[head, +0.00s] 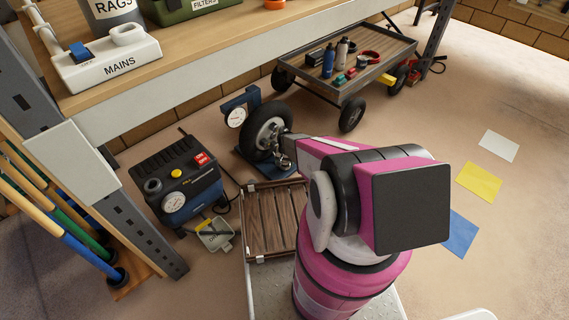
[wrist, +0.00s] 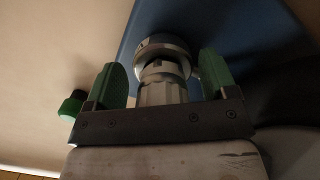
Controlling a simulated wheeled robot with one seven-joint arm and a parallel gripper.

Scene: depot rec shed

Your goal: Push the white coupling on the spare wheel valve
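The spare wheel (head: 265,130) stands upright on a blue stand (head: 262,170), with a round white gauge (head: 236,117) at its left. My gripper (head: 284,152) is low at the wheel's near side, mostly hidden by my pink arm. In the wrist view my gripper (wrist: 164,78) has two green fingers. A pale grey ribbed coupling (wrist: 163,90) lies between them, with a round metal collar (wrist: 163,46) beyond it. Narrow dark gaps seem to show beside it; contact with the fingers is unclear. Whether the coupling is seated on the valve is hidden.
A compressor (head: 180,180) stands left of the wheel, and a slatted wooden crate (head: 272,220) is in front. A cart (head: 360,75) with bottles is behind. A green knob (wrist: 72,105) shows left of my gripper.

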